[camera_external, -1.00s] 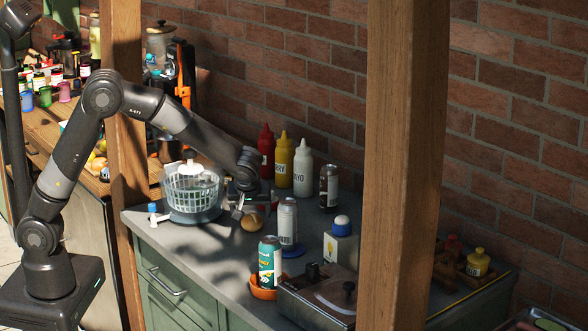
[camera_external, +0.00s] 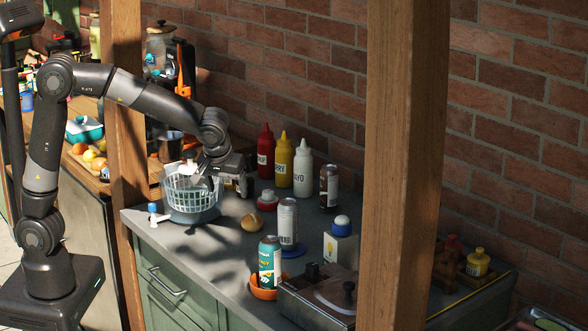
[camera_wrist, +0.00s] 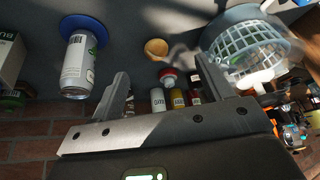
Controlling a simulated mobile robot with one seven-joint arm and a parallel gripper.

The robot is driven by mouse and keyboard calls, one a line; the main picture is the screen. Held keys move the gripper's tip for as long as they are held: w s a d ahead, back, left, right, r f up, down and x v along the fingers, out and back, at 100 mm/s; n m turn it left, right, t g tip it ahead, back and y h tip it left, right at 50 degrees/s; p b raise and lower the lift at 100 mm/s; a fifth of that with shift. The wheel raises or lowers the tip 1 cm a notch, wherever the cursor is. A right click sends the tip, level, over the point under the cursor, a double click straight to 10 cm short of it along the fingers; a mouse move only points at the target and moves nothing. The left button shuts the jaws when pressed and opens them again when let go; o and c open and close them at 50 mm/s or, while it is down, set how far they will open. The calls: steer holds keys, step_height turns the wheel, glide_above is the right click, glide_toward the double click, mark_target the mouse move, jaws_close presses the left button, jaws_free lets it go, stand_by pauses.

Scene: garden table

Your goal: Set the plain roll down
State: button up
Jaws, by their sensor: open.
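The plain roll (camera_external: 252,222) is a small round tan bun lying on the grey counter (camera_external: 200,243), to the right of the salad spinner. In the wrist view the roll (camera_wrist: 156,48) rests on the counter beyond the fingertips, with a gap between. My gripper (camera_wrist: 160,75) is open, its two fingers wide apart with nothing between them.
The salad spinner (camera_external: 193,192) stands just left of the roll. A silver can (camera_external: 288,222) on a blue disc is to its right. Red, yellow and white squeeze bottles (camera_external: 303,168) line the wall. A teal can (camera_external: 269,262) stands in an orange bowl in front.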

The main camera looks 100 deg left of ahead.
steer(key=s+d+r+m+t+h, duration=0.2)
steer(key=s+d+m, duration=0.6)
steer(key=s, duration=0.4)
steer(key=s+d+r+m+t+h, duration=0.2)
steer(key=s+d+m, duration=0.5)
steer(key=s, duration=0.5)
steer(key=d+t+h, duration=0.1)
steer(key=d, duration=0.1)
steer(key=shift+d+m, duration=0.35)
steer(key=shift+m, duration=0.05)
